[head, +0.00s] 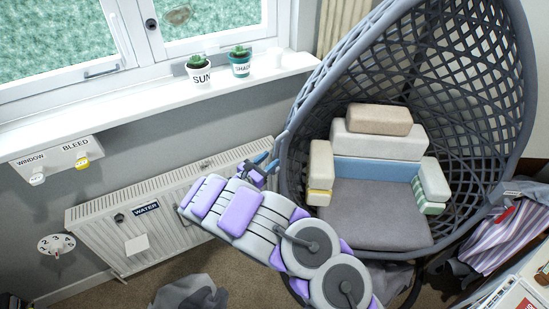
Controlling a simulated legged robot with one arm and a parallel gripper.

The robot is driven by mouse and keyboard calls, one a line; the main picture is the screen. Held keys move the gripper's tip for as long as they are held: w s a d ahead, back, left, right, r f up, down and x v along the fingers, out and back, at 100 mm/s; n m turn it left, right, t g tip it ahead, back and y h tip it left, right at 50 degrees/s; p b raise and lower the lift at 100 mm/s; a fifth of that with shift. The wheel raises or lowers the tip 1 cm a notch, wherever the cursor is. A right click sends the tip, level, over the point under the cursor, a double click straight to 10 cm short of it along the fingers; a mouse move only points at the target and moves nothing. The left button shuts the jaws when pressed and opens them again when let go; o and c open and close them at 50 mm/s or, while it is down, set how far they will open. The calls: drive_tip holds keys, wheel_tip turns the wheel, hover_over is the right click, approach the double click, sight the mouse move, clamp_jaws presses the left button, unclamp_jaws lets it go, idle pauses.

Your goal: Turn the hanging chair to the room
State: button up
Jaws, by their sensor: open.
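The hanging chair (521,75) is a grey egg-shaped shell of woven lattice at the right, its open front facing toward me and slightly left. My arm reaches up from the bottom centre. My gripper (268,161) is open at the chair's left rim, its bluish fingers pointing at the rim. I cannot tell whether the fingers touch the rim or stand around it.
A white radiator (90,235) with a "WATER" label is behind my arm. The windowsill (130,105) bears two potted cacti (201,73) (240,64). Striped cloth (500,240) lies right of the chair. A dark grey heap (190,293) is on the brown floor, lower left.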

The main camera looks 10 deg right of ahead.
drive_tip(key=shift+b+x, duration=0.3)
drive_tip(key=shift+x, duration=1.55)
drive_tip(key=shift+c, duration=0.2)
clamp_jaws()
